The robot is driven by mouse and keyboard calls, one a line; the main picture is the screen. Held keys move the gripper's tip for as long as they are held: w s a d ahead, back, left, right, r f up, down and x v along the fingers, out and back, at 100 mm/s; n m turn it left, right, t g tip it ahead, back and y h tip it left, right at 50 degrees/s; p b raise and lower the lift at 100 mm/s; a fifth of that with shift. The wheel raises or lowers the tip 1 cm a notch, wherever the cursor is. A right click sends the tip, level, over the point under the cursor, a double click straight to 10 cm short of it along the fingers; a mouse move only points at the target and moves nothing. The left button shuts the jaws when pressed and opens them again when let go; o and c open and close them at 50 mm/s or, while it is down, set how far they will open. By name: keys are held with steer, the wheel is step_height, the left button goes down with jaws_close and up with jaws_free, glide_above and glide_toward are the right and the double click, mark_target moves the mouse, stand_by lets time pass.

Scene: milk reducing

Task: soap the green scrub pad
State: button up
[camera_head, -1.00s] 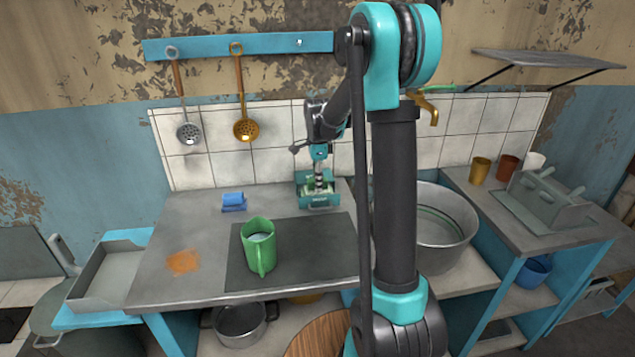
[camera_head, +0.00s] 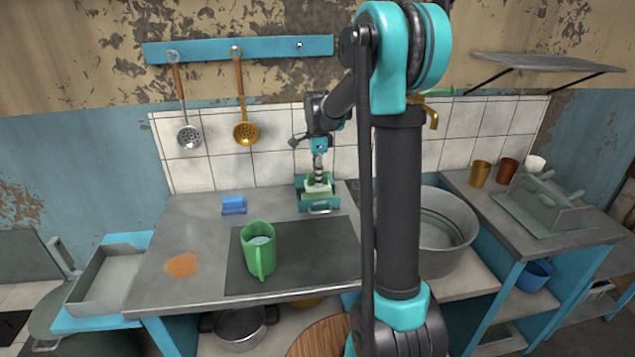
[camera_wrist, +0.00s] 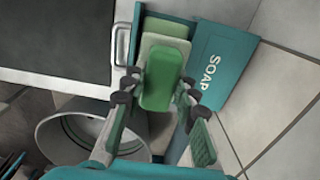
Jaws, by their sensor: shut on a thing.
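My gripper (camera_wrist: 157,92) is shut on the green scrub pad (camera_wrist: 163,70), with its fingers on either side of the pad. In the wrist view the pad overlaps a pale green soap block (camera_wrist: 168,27) in the teal soap box (camera_wrist: 228,62), whose panel reads SOAP. I cannot tell whether pad and soap touch. In the head view my gripper (camera_head: 318,178) points down over the soap box (camera_head: 321,209) at the back of the counter, near the tiled wall.
A green mug (camera_head: 258,250) with pale contents stands on a dark mat (camera_head: 315,258). A blue sponge (camera_head: 233,204) and an orange stain (camera_head: 182,264) are to its left. A large metal basin (camera_head: 440,232) is at the right. The counter's left part is mostly clear.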

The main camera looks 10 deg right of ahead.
steer(key=shift+r, duration=1.75)
